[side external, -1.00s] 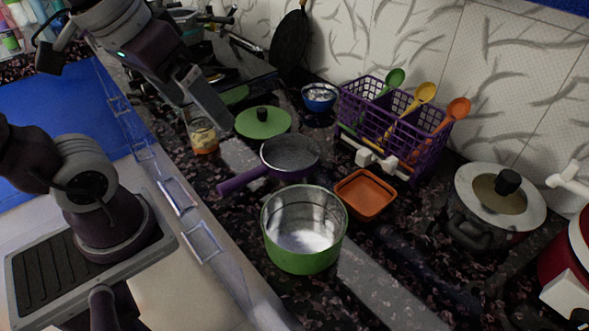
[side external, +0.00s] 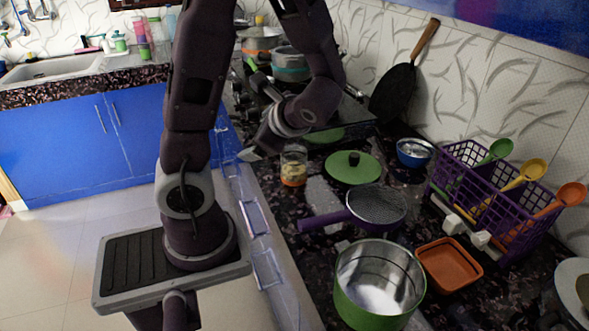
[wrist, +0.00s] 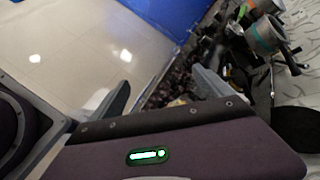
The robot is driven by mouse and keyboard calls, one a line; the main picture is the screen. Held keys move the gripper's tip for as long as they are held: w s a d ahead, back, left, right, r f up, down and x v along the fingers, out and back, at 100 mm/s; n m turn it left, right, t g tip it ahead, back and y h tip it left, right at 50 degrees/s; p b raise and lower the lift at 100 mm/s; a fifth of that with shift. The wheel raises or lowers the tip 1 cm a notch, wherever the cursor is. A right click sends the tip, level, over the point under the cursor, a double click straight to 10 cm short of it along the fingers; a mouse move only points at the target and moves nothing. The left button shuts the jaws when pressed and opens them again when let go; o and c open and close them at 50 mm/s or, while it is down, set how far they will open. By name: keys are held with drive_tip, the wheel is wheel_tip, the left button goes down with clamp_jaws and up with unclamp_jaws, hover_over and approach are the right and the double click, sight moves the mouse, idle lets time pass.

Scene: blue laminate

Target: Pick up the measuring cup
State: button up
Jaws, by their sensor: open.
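A clear cup-like container with orange-yellow contents (side external: 293,167) stands upright on the dark speckled counter, near its front edge; it looks most like the measuring cup, though no markings can be read. My gripper (side external: 254,154) is above the counter edge, just left of this cup and apart from it. In the wrist view my gripper (wrist: 163,90) is open, with nothing visible between its fingers. The cup cannot be made out in the wrist view.
A blue bowl (side external: 414,152) sits near the wall. The stove with pots lies behind.

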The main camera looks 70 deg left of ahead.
sight(292, 157)
drive_tip(key=w+a+f+m+t+y, duration=0.45)
drive_tip(key=w+a+f+m, duration=0.35)
drive_tip(key=w+m, duration=0.3)
wheel_tip(292, 157, down, 7)
drive_tip(key=shift+s+f+m+t, duration=0.1)
drive_tip(key=shift+m+t, duration=0.35)
drive_tip(key=shift+m, duration=0.55)
drive_tip(key=shift+w+a+f, duration=0.2)
drive_tip(key=shift+a+f, duration=0.55)
drive_tip(key=shift+a, duration=0.2)
drive_tip(key=shift+w+a+f, duration=0.1)
drive_tip(key=shift+w+a, duration=0.05)
drive_tip(key=shift+a, duration=0.25)
drive_tip(key=c, duration=1.5)
wheel_tip(292, 157, up, 10)
drive_tip(key=shift+r, duration=0.1)
